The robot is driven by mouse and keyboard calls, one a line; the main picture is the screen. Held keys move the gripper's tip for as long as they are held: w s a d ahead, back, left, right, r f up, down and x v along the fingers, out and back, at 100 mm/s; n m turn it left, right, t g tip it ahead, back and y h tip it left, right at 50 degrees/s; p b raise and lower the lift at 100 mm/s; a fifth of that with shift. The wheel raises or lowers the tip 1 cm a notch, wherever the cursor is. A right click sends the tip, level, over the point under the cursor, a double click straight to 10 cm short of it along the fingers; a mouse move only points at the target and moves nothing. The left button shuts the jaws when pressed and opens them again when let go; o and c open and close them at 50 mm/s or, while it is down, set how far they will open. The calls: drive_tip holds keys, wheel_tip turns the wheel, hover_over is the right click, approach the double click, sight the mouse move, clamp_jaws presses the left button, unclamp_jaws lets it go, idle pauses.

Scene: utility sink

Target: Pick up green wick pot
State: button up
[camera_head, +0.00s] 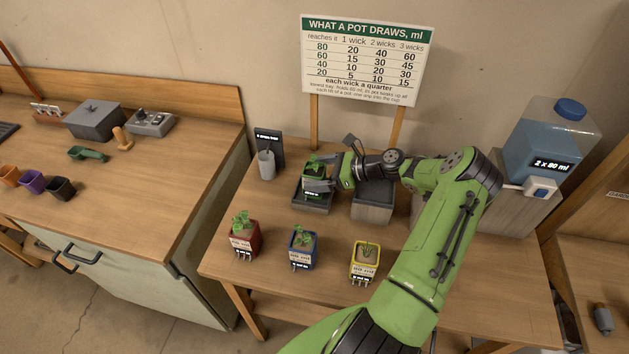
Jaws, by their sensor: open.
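The green wick pot (313,185) with a small leafy plant stands upright in a dark grey tray (318,208) on the wooden table. My gripper (322,182) comes in from the right, its fingers open at the pot's right side and across its front. The fingers hide part of the pot. I cannot tell whether they touch it.
Red (244,240), blue (302,247) and yellow (364,260) pots stand along the table's front. A water tank (552,140) stands at right, a sign (367,60) behind.

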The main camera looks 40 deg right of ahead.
sight(308, 174)
drive_tip(key=x, duration=0.3)
drive_tip(key=shift+w+f, duration=0.15)
drive_tip(key=shift+c, duration=0.2)
